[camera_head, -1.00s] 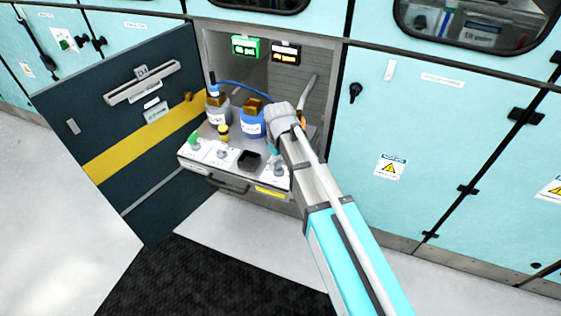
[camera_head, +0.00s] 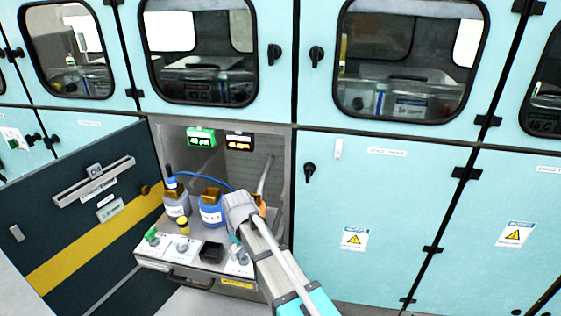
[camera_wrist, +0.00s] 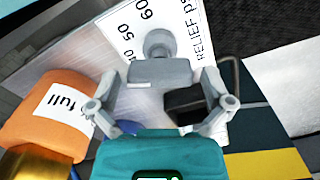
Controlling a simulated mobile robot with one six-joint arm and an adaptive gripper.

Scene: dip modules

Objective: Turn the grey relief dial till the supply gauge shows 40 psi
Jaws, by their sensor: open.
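The grey relief dial (camera_wrist: 160,45) shows in the wrist view on a white scale plate (camera_wrist: 188,28) marked 50, 60 and "RELIEF psi". My gripper (camera_wrist: 160,78) is open, its two grey fingers apart on either side of the dial's near part; I cannot tell whether they touch it. In the head view my arm comes down over the right end of the drawer top and partly hides that spot.
A blue bottle (camera_head: 211,213) and a grey bottle (camera_head: 176,202) stand behind the knobs. An orange bottle labelled "full" (camera_wrist: 45,115) is close to my left finger, and a black block (camera_wrist: 186,104) is by the right. The dark open door (camera_head: 75,215) stands left.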

